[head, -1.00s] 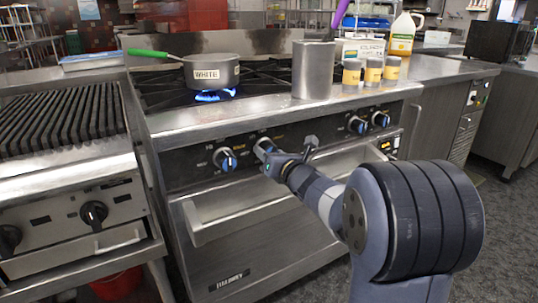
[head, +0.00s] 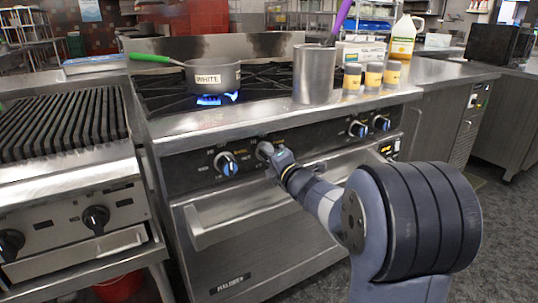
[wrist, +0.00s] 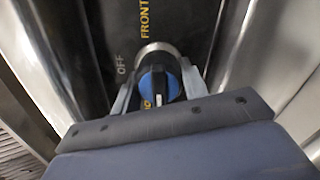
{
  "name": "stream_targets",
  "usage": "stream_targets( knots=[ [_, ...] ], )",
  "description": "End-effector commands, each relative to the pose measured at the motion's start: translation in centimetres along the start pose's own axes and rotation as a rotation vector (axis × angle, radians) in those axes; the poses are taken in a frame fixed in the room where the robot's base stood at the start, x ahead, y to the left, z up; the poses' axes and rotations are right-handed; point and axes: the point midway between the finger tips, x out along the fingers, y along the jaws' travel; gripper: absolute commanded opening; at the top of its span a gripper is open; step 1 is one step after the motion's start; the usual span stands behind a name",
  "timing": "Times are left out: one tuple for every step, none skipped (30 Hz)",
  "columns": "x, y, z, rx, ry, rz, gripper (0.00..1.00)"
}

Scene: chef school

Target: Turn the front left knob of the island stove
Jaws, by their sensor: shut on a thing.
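The island stove (head: 262,205) stands in front of me with a row of blue-faced knobs on its black panel. My gripper (head: 272,153) is at the second knob from the left. In the wrist view, that knob (wrist: 157,80) lies between the two fingers of my gripper (wrist: 158,92), which are shut on it. The label FRONT stands beyond the knob, with OFF to its left. The knob's pale pointer runs along the picture's height. In the head view my gripper hides most of this knob. The leftmost knob (head: 226,164) is free.
A pot marked WHITE (head: 212,76) sits over a lit blue flame (head: 216,99). A metal container (head: 314,75) and several small jars (head: 374,76) stand on the stove's ledge. The oven handle (head: 235,216) juts out below the panel. A grill (head: 68,125) adjoins at left.

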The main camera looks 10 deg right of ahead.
Motion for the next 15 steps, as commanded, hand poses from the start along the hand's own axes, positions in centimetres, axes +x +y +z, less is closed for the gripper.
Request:
stream_targets(
  knots=[
    [0.01, 0.16, 0.06, 0.046, 0.0, -0.001, 0.19],
    [0.01, 0.18, 0.06, 0.075, 0.0, -0.001, 0.19],
    [0.01, 0.21, 0.07, 0.113, 0.0, -0.001, 0.19],
    [0.01, 0.22, 0.08, 0.141, 0.0, -0.001, 0.19],
    [0.01, 0.24, 0.08, 0.169, 0.0, -0.001, 0.19],
    [0.01, 0.26, 0.09, 0.207, 0.0, -0.001, 0.19],
    [0.01, 0.28, 0.09, 0.235, 0.0, -0.001, 0.19],
    [0.0, 0.3, 0.1, 0.263, 0.0, -0.001, 0.19],
    [0.0, 0.32, 0.1, 0.301, 0.0, -0.001, 0.19],
    [0.0, 0.33, 0.11, 0.331, 0.0, -0.001, 0.19],
    [0.0, 0.34, 0.11, 0.36, 0.0, -0.001, 0.19],
    [0.0, 0.36, 0.12, 0.398, 0.0, -0.001, 0.19],
    [0.0, 0.36, 0.12, 0.426, 0.0, -0.001, 0.19],
    [0.0, 0.35, 0.11, 0.454, 0.0, -0.001, 0.19],
    [0.0, 0.35, 0.12, 0.492, 0.0, -0.002, 0.19]
  ],
)
